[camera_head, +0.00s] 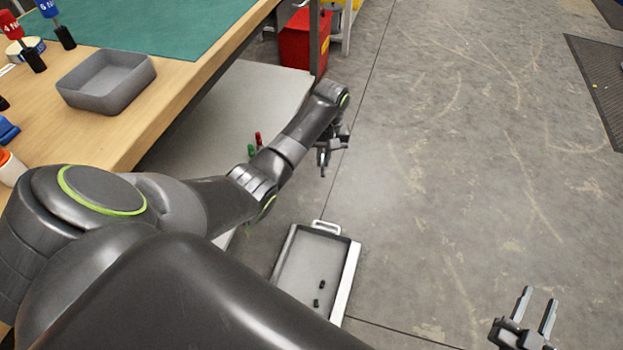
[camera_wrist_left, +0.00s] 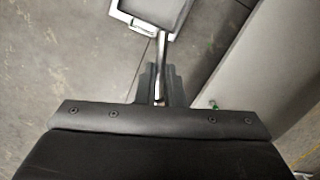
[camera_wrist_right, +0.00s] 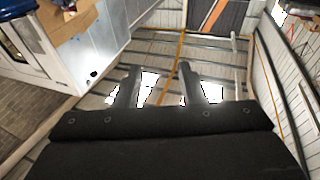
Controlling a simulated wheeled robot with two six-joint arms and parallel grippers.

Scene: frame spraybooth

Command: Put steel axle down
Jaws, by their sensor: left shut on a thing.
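My left gripper (camera_head: 324,168) hangs above the floor beside the workbench. In the left wrist view its fingers (camera_wrist_left: 160,82) are shut on the steel axle (camera_wrist_left: 162,52), a thin shiny rod that points toward the top of the picture. In the head view I cannot make out the axle clearly. My right gripper (camera_head: 535,312) is open and empty over bare floor at the lower right. Its spread fingers also show in the right wrist view (camera_wrist_right: 157,78).
A grey tray (camera_head: 354,270) with a pale handle and small dark pieces stands below my left arm. A pale lower shelf (camera_head: 240,95) holds small red and green items. The workbench (camera_head: 135,140) carries a grey bin (camera_head: 120,95). A red bin (camera_head: 300,42) stands behind.

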